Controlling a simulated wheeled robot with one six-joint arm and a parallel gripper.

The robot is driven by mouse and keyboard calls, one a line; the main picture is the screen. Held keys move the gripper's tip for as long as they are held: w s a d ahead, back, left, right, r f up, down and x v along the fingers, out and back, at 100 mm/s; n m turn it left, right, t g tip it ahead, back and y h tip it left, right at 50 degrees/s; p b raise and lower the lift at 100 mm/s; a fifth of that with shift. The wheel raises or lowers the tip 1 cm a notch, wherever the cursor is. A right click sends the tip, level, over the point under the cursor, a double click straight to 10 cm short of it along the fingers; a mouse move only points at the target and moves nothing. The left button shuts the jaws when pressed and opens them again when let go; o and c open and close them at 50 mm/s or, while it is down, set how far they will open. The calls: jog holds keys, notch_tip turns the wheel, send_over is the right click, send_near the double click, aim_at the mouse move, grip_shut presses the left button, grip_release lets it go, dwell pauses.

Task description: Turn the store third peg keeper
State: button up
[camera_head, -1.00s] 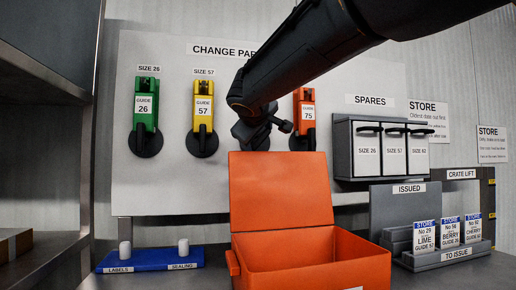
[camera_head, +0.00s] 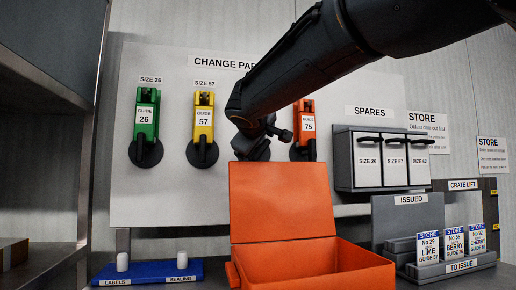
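The third peg on the back board holds an orange guide (camera_head: 306,123) labelled 75. A dark keeper (camera_head: 304,150) sits at its lower end, its left side partly covered by my arm. My gripper (camera_head: 258,148) is at the dark end of my arm, just left of this keeper. A small dark lever-like part sticks out from it toward the orange guide. Its fingers are not clear, so I cannot tell whether it is open or shut, or whether it touches the keeper.
Green (camera_head: 146,118) and yellow (camera_head: 203,121) guides hang on pegs to the left. An open orange crate (camera_head: 283,205) stands below my gripper. A spares rack (camera_head: 342,160) and card holder (camera_head: 455,268) are at right, a blue tray (camera_head: 149,271) at lower left.

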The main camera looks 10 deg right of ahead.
jog(key=v, duration=0.7)
jog(key=shift+s, duration=0.35)
jog(key=shift+a+r, duration=0.1)
jog(key=shift+a, duration=0.05)
